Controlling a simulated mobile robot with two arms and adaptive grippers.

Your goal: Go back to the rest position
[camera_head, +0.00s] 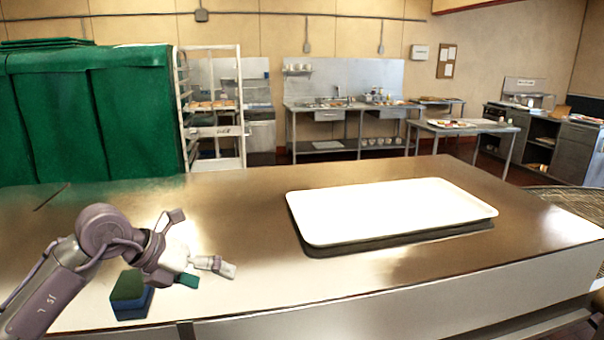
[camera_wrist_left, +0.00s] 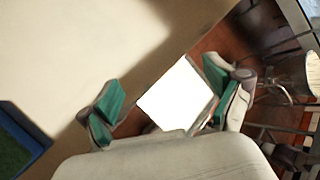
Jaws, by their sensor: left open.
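My left gripper (camera_head: 200,243) is in the lower left of the head view, over the near left part of the steel worktop (camera_head: 245,215). Its fingers are spread, with nothing visible held between them. In the left wrist view the two green-padded fingers of the left gripper (camera_wrist_left: 165,98) stand apart. A bright white square shows between them; I cannot tell what it is. My right gripper is not in view.
A blue block with a green top (camera_head: 130,295) sits on the worktop just below my left gripper; it shows in the wrist view too (camera_wrist_left: 22,140). A white tray (camera_head: 390,208) lies on the right half. The worktop between is clear.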

